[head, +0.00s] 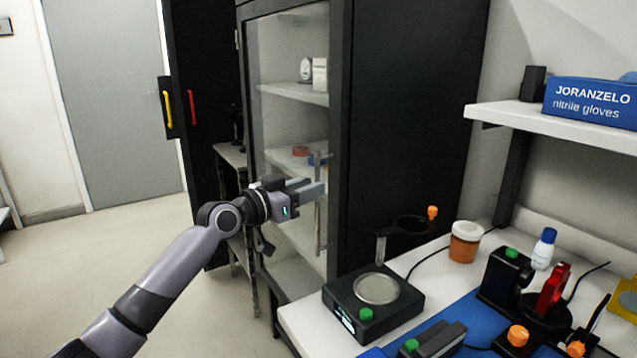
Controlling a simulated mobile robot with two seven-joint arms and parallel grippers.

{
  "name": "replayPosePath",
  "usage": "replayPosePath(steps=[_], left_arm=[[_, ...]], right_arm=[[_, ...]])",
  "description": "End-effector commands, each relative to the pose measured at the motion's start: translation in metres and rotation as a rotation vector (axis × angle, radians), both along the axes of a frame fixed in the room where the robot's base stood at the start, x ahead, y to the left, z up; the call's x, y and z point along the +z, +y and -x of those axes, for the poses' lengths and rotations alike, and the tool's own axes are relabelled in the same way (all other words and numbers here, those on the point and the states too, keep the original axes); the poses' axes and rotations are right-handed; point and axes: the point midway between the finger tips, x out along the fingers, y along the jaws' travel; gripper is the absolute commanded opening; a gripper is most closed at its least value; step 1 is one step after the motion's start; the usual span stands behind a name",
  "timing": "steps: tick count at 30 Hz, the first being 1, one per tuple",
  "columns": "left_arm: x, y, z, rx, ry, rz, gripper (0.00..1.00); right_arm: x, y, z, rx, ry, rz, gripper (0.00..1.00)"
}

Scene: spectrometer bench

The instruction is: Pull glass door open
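The glass door (288,105) is on the front of a tall black cabinet, and white shelves show through it. It looks shut or nearly so. Its vertical bar handle (318,228) is near the door's right edge. My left gripper (312,187) reaches in from the left, with its fingers level with the upper part of the handle. One finger crosses in front of the bar and hides a piece of it. I cannot tell whether the fingers touch the handle or have closed on it. My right gripper is not in view.
The black cabinet side (405,120) stands right of the door. The floor (120,270) to the left is clear.

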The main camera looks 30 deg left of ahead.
Motion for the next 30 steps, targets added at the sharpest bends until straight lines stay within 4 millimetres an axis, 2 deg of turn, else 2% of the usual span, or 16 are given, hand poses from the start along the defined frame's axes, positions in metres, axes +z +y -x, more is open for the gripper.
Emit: replayPosePath(steps=[3,9,19,20,22,23,30], left_arm=[[0.001,-0.005,-0.014,-0.001,-0.001,0.003,0.33],[0.000,-0.010,-0.026,-0.001,0.000,0.001,0.33],[0.000,-0.011,-0.029,-0.001,0.000,-0.001,0.33],[0.000,-0.011,-0.029,-0.001,0.000,-0.001,0.29],[0.000,-0.011,-0.029,-0.001,0.000,-0.001,0.06],[0.000,-0.011,-0.029,-0.001,0.000,-0.001,0.00],[0.000,-0.011,-0.028,-0.001,0.001,-0.001,0.00]], right_arm=[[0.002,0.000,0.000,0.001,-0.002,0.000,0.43],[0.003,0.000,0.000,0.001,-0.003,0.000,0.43],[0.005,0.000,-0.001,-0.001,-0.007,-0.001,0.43],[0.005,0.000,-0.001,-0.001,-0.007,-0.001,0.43],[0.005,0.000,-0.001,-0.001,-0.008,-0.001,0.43],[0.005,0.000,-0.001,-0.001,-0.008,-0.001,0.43],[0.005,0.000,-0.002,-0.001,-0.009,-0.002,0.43]])
